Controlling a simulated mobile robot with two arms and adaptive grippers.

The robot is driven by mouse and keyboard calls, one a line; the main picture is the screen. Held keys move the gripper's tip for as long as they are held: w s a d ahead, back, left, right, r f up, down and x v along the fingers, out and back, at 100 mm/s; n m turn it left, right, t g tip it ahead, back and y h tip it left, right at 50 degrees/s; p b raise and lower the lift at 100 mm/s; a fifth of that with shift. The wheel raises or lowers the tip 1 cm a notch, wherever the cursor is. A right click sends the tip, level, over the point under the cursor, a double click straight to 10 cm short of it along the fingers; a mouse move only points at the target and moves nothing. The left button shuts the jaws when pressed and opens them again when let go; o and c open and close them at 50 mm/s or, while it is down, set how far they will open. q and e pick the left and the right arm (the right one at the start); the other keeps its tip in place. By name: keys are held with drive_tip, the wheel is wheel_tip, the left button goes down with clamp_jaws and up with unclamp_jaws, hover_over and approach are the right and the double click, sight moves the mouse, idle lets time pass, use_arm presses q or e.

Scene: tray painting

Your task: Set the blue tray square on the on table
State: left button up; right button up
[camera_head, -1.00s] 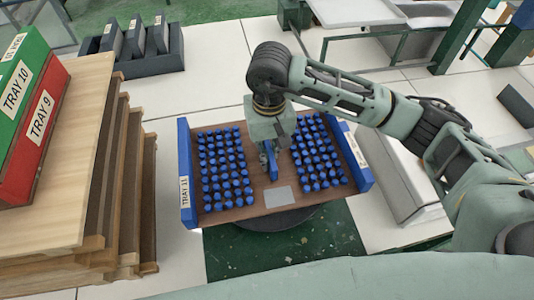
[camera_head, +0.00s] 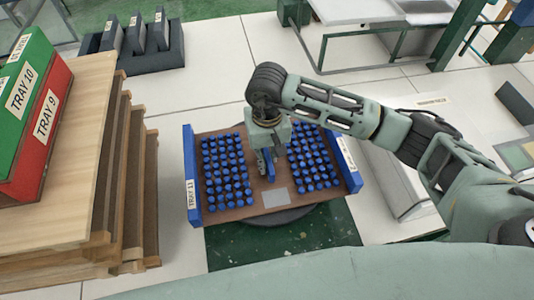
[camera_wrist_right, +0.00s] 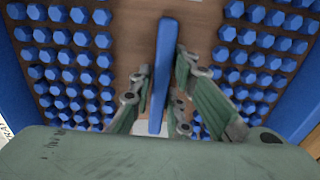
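The blue tray, labelled TRAY 11 (camera_head: 191,185), has a brown base, blue end walls and rows of blue pegs on both sides. A blue upright handle (camera_wrist_right: 163,70) rises from its middle. My right gripper (camera_head: 266,165) comes from above with its fingers on both sides of this handle, apparently shut on it. The tray lies over a dark round table (camera_head: 285,217), turned slightly anticlockwise in the head view. The tray hides most of the table, and I cannot tell whether they touch. My left gripper is not in view.
A wooden stack (camera_head: 85,150) stands close at the left with a green TRAY 10 (camera_head: 35,65) and a red TRAY 9 (camera_head: 60,85) on it. A dark rack (camera_head: 150,58) is behind. A white unit (camera_head: 395,185) stands at the right.

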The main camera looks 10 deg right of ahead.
sight(267, 154)
drive_tip(key=shift+o, duration=1.3)
drive_tip(key=shift+r, duration=0.2)
wheel_tip(267, 154, up, 10)
drive_tip(key=b, duration=0.3)
drive_tip(key=shift+r, duration=0.9)
